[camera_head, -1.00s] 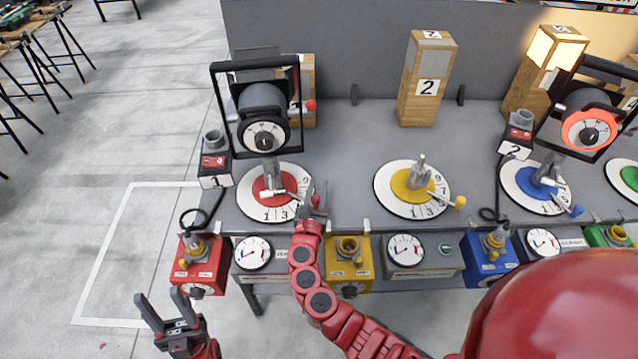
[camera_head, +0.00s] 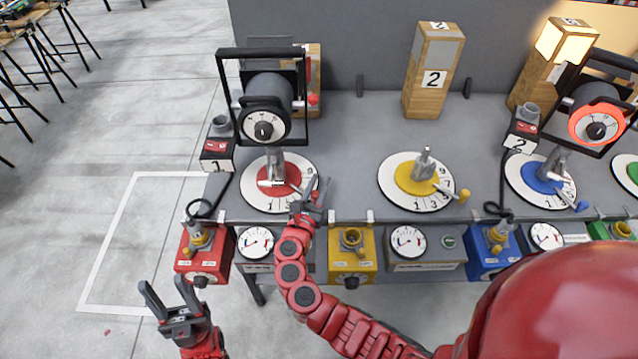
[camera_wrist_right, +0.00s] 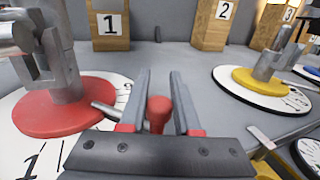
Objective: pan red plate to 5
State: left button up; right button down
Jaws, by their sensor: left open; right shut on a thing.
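The red plate (camera_head: 294,172) is a disc on a white numbered dial (camera_head: 257,199), under the leftmost lamp head. It also shows in the right wrist view (camera_wrist_right: 60,118). A metal rod runs from the plate to a red knob (camera_wrist_right: 158,112). My right gripper (camera_head: 313,190) is at the right edge of this dial, with its fingers around the red knob and shut on it. A 1 shows on the dial, but my gripper hides some marks, and I cannot tell which number the rod points at. My left gripper (camera_head: 172,307) is open and empty, low at the left, away from the table.
The yellow plate (camera_head: 408,178) with its handle is to the right, and the blue plate (camera_head: 535,180) is beyond it. Wooden posts (camera_head: 428,95) stand behind. A black-framed lamp (camera_head: 265,95) stands over the red plate. Coloured boxes and gauges line the front edge.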

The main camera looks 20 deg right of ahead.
jog(key=c, duration=0.6)
grip_release()
jog(key=b+v, duration=0.3)
jog(key=v, duration=1.4)
jog(key=shift+s+a, duration=0.15)
jog(key=shift+a, duration=0.05)
